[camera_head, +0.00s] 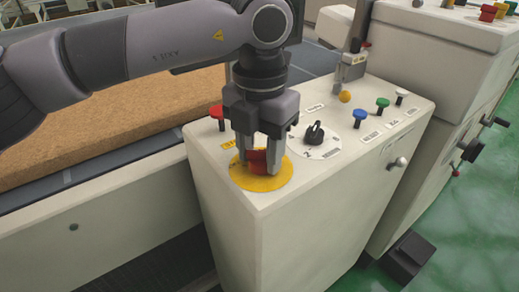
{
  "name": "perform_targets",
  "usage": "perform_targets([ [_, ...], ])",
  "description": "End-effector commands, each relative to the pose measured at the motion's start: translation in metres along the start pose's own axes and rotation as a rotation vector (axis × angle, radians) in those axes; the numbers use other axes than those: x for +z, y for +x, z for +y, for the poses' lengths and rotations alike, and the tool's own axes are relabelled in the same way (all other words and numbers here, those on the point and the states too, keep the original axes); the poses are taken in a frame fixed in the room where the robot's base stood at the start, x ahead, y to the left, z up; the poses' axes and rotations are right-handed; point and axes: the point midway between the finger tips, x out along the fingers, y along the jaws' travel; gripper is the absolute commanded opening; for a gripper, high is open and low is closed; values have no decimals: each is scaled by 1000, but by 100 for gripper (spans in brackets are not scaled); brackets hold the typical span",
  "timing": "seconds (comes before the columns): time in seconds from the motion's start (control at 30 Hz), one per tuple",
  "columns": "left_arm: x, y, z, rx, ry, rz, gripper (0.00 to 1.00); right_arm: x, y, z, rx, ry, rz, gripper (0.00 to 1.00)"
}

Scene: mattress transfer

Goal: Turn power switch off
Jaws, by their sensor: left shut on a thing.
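The power switch is a red knob (257,161) on a round yellow plate (262,183), near the left front corner of the slanted top of a cream control box (250,222). My left gripper (259,168) points down over it, its fingers shut on the red knob. The fingers hide part of the knob, so its exact turn angle cannot be read. My right gripper is not in view.
A black rotary selector (314,133) sits close to the right of my gripper. A red button (217,115) and blue (360,117), green (382,104) and yellow (345,96) controls share the panel. A brown mattress (120,125) lies at left.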

Motion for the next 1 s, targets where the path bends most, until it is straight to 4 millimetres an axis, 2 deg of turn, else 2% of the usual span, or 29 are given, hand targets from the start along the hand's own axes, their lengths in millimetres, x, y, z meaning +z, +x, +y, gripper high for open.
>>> perform_targets([
  [0.27, 1, -2, -2, -6, 1, -7, 14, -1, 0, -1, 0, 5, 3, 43],
  [0.3, 1, -2, -2, -6, 1, -7, 51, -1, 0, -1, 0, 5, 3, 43],
  [0.33, 1, -2, -2, -6, 1, -7, 61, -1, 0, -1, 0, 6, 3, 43],
  [0.37, 1, -2, -2, -6, 1, -6, 67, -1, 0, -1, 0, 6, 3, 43],
  [0.7, 1, -4, -1, -2, 0, -4, 67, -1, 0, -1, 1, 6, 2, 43],
  [1.0, 1, -50, -1, -3, 1, -7, 67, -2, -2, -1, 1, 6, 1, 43],
])
